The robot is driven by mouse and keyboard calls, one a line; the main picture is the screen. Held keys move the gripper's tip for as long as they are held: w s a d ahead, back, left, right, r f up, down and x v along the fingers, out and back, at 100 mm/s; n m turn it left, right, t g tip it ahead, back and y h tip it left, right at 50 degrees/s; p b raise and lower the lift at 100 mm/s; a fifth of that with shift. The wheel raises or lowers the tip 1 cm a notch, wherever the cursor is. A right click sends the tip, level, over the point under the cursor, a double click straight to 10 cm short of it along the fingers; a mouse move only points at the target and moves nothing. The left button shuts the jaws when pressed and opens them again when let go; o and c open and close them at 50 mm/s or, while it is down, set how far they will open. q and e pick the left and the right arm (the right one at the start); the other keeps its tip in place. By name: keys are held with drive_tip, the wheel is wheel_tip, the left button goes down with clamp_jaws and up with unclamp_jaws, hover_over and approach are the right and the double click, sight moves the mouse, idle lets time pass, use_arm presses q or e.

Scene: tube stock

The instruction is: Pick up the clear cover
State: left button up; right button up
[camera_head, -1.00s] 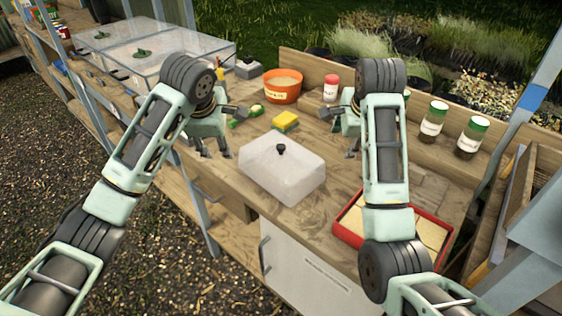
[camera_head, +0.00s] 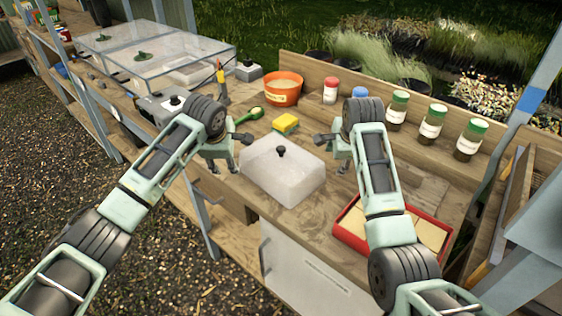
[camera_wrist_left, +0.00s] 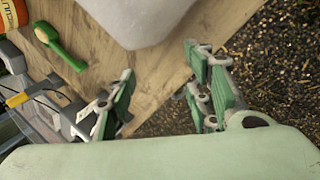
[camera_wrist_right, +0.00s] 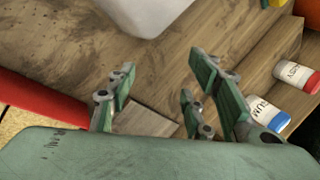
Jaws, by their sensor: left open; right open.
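The clear cover (camera_head: 282,175) is a translucent box-shaped lid with a black knob (camera_head: 281,152) on top. It sits on the wooden bench between my two grippers. My left gripper (camera_head: 228,166) is open and empty just left of the cover. In the left wrist view the cover (camera_wrist_left: 138,18) lies beyond the open fingers (camera_wrist_left: 160,100). My right gripper (camera_head: 334,158) is open and empty just right of the cover. In the right wrist view the cover (camera_wrist_right: 145,12) lies beyond the open fingers (camera_wrist_right: 158,95). Neither gripper visibly touches it.
A red tray (camera_head: 350,238) lies right of the cover. Several jars (camera_head: 432,122) line the back ledge. A larger clear case (camera_head: 150,55) stands at the far left.

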use_arm(q)
drive_tip(key=x, duration=0.3)
use_arm(e)
drive_tip(key=x, duration=0.3)
use_arm(q)
drive_tip(key=shift+w+d, duration=0.1)
drive_tip(key=shift+d, duration=0.2)
use_arm(e)
drive_tip(key=shift+w+a+f, duration=0.1)
drive_tip(key=shift+a, duration=0.2)
use_arm(q)
drive_tip(key=shift+d+f, duration=0.1)
drive_tip(key=shift+d, duration=0.2)
use_arm(e)
drive_tip(key=shift+a, duration=0.25)
use_arm(q)
drive_tip(key=shift+d, duration=0.15)
use_arm(e)
drive_tip(key=shift+a, duration=0.2)
